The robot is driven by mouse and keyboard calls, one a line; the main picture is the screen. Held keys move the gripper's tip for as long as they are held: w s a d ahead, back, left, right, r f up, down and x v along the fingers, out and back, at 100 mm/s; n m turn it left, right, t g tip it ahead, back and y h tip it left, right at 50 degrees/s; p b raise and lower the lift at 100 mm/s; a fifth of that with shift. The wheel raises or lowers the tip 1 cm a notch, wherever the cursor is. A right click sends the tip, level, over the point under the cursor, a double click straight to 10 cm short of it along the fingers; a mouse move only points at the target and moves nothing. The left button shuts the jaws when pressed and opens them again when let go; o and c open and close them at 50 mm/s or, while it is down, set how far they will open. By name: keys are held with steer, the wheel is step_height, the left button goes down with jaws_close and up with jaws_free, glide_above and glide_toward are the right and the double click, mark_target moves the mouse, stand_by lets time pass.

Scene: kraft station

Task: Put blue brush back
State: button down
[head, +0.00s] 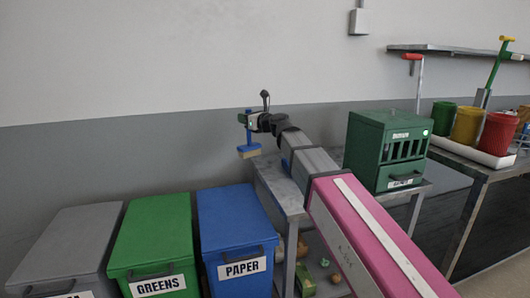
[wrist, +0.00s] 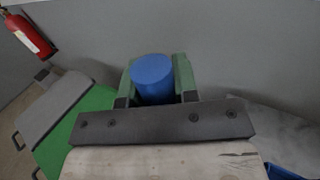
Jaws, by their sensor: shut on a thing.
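The blue brush (head: 249,142) hangs upright from my gripper (head: 248,120), its pale bristles downward, in the air above the back of the blue PAPER bin. My gripper is shut on its blue handle. In the wrist view the round blue handle end (wrist: 153,78) sits between the two green fingers.
Below stand a blue PAPER bin (head: 232,222), a green GREENS bin (head: 152,235) and a grey bin (head: 66,245), all lidded. A green cabinet (head: 385,150) stands on a metal table. Green, yellow and red (head: 497,133) buckets stand on a white tray at right. A red extinguisher (wrist: 28,34) is on the wall.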

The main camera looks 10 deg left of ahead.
steer(key=w+d+f, duration=0.6)
steer(key=w+f, duration=0.1)
steer(key=f, duration=0.3)
steer(key=shift+w, duration=0.35)
steer(key=shift+d+f, duration=0.1)
steer(key=c, duration=0.9)
jaws_free()
steer(key=v, duration=1.2)
